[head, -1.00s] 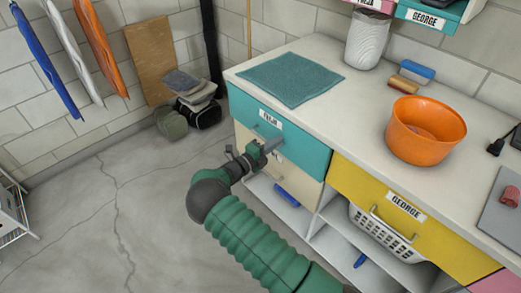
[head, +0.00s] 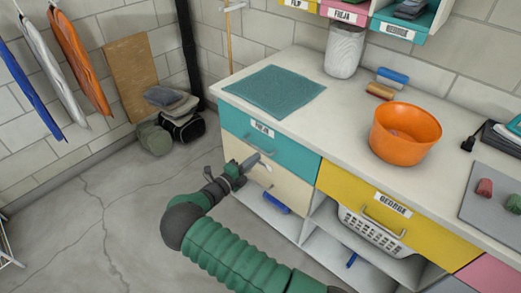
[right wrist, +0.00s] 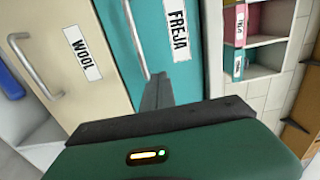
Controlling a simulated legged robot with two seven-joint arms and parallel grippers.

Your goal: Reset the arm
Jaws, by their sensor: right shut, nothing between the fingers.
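My right gripper (head: 254,161) comes in on the green arm and is shut and empty. It is in front of the teal drawer (head: 295,160) labelled FREJA and the cream drawer (head: 285,190) below it. In the right wrist view my shut fingers (right wrist: 160,88) point toward the teal drawer front (right wrist: 150,30), beside its bar handle; whether they touch it I cannot tell. The cream drawer (right wrist: 75,95) labelled WOOL shows there on the left. Both drawers look closed. My left gripper is not in view.
The white counter (head: 335,105) holds a teal mat (head: 273,91), an orange bowl (head: 404,135) and a white bin (head: 344,52). A yellow drawer (head: 350,190) and open shelves lie right of the cream drawer. The grey floor (head: 90,225) at left is mostly clear.

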